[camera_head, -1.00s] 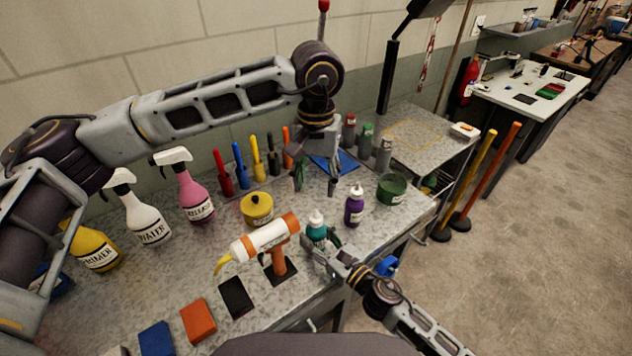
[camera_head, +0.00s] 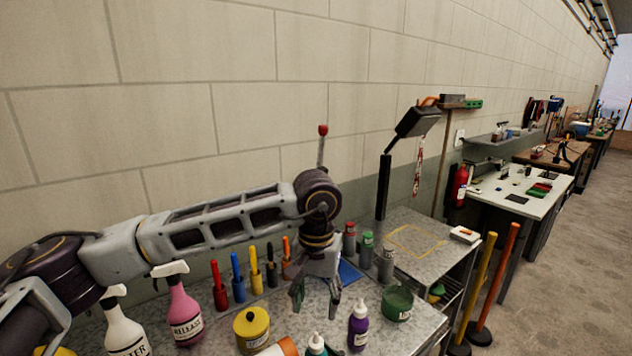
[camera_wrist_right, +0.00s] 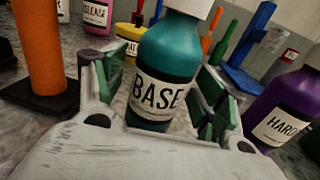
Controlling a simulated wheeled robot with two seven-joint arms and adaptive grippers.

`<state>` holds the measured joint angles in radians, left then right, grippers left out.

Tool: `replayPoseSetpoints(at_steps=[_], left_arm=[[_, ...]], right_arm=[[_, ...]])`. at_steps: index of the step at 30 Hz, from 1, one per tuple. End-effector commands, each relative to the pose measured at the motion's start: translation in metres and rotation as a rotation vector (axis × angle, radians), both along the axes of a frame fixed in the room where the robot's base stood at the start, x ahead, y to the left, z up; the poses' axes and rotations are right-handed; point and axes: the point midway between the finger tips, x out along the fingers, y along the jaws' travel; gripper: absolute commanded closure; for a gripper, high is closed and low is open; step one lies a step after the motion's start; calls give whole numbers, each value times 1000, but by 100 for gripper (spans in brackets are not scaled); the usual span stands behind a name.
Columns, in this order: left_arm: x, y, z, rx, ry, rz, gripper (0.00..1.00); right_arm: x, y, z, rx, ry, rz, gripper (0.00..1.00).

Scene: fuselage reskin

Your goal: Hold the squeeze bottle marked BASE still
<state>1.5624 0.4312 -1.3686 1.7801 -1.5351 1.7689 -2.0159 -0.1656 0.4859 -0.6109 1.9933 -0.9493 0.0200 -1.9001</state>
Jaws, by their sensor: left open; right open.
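The teal squeeze bottle marked BASE (camera_wrist_right: 165,75) stands upright between the open fingers of my right gripper (camera_wrist_right: 160,95) in the right wrist view. The fingers are on either side of it; I cannot tell whether either one touches it. In the head view only the top of the BASE bottle (camera_head: 316,344) shows at the bottom edge, and my right gripper is out of that frame. My left gripper (camera_head: 315,300) is open and empty, pointing down above the bench, behind and left of the purple bottle (camera_head: 358,328).
The purple bottle, labelled HARD in part, also stands right of my right gripper in the wrist view (camera_wrist_right: 285,105). An orange post (camera_wrist_right: 40,45) on a dark base is at left. A yellow tub (camera_head: 251,328), green tub (camera_head: 398,304) and several coloured-handled tools stand on the bench.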

Motion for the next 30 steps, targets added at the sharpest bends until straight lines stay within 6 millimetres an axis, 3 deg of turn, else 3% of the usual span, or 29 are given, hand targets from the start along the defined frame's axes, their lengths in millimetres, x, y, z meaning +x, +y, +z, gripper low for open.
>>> replayPoseSetpoints(at_steps=[30], left_arm=[[0,0,0,0,0,0,49]], right_arm=[[-46,-41,-1,1,2,0,29]])
